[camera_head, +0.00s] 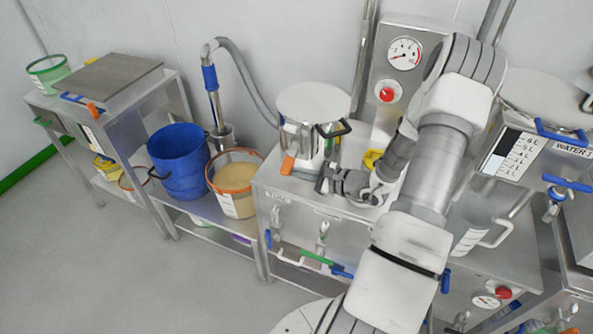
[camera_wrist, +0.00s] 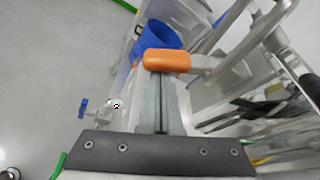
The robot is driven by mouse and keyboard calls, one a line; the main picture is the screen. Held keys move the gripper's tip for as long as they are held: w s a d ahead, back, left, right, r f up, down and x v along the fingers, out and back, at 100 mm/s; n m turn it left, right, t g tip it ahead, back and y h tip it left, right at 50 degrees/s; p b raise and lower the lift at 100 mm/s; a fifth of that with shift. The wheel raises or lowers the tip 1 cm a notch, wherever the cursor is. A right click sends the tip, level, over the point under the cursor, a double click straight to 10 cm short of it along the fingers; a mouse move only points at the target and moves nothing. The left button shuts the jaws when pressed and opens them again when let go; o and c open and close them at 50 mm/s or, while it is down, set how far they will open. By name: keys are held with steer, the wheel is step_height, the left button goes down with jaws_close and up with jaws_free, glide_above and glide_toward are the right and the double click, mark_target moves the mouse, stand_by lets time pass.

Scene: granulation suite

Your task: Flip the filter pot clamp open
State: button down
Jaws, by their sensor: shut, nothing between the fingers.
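The filter pot (camera_head: 313,108) is a pale cylinder with a flat lid, on top of the steel cabinet in the head view. The clamp's orange handle (camera_head: 288,165) shows low at the pot's front left. My gripper (camera_head: 322,182) is just right of the handle in the head view, low over the cabinet top. In the wrist view, the orange handle (camera_wrist: 166,61) lies across the tips of my gripper (camera_wrist: 160,75), which is shut with nothing held. I cannot tell whether the fingers touch the handle. The clamp's latch is partly hidden.
A blue bucket (camera_head: 178,165) and a tub of tan powder (camera_head: 235,172) stand on the lower bench at left. A gauge panel (camera_head: 404,55) with a red button rises behind my arm.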

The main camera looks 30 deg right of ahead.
mark_target(285, 167)
steer(key=r+m+p, duration=0.1)
steer(key=r+m+g+y+p, duration=0.1)
steer(key=p, duration=0.1)
steer(key=a+r+m+p, duration=0.1)
steer(key=shift+s, duration=0.4)
steer(key=shift+s+a+r+m+g+y+p, duration=0.15)
steer(key=shift+r+m+g+y+p, duration=0.45)
steer(key=shift+r+m+y+p, duration=0.45)
steer(key=shift+r+m+h+p, duration=0.25)
steer(key=shift+r+p, duration=0.1)
steer(key=shift+r, duration=0.05)
steer(key=shift+w+r, duration=0.2)
steer(key=shift+f, duration=0.1)
